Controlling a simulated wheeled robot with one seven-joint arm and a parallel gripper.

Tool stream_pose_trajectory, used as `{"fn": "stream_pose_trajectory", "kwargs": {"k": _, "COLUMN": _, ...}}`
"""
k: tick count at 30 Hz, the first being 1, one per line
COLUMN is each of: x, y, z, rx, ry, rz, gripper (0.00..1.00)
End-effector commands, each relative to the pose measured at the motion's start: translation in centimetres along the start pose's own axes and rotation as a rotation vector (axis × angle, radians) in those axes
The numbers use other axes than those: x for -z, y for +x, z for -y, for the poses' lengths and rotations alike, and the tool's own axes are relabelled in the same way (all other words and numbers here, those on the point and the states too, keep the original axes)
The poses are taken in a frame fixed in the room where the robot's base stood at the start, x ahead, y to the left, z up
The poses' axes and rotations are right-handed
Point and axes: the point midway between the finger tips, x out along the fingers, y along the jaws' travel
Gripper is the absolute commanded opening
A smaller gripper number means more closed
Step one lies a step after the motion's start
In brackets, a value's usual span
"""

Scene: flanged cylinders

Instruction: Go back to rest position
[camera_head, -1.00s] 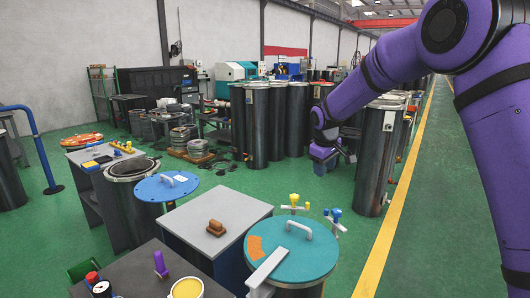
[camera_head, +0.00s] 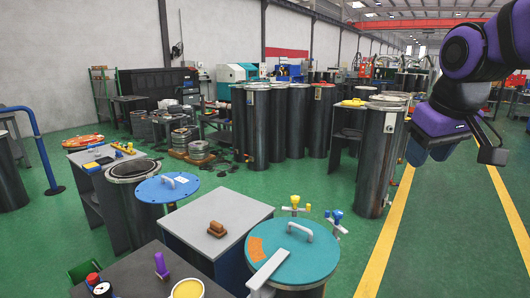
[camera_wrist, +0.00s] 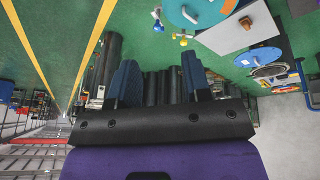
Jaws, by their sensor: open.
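My gripper (camera_head: 428,153) is raised at the upper right of the head view, in front of the row of dark cylinders, over the green floor near the yellow line. Its two blue fingers point down and stand apart. In the wrist view my gripper (camera_wrist: 160,72) shows both fingers spread with nothing between them. Part of my purple arm lies outside the head view's right edge.
A teal-lidded cylinder (camera_head: 292,255) stands in front, beside a grey table (camera_head: 235,210) with a brown block (camera_head: 216,229). Dark cylinders (camera_head: 378,165) stand below-left of my gripper. The green aisle (camera_head: 445,240) is clear.

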Motion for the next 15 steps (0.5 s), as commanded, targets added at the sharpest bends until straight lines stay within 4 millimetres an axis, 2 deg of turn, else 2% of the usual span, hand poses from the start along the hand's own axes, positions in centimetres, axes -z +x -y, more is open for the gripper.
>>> {"fn": "stream_pose_trajectory", "kwargs": {"k": 3, "x": -4.0, "y": -1.5, "z": 0.2, "rx": 0.003, "ry": 0.058, "rz": -0.025, "gripper": 0.44}}
{"fn": "stream_pose_trajectory", "kwargs": {"k": 9, "x": -10.1, "y": -2.5, "z": 0.9, "rx": 0.012, "ry": 0.149, "rz": -0.060, "gripper": 0.44}}
{"fn": "stream_pose_trajectory", "kwargs": {"k": 15, "x": -13.8, "y": -2.5, "z": 1.5, "rx": 0.020, "ry": 0.207, "rz": -0.080, "gripper": 0.44}}
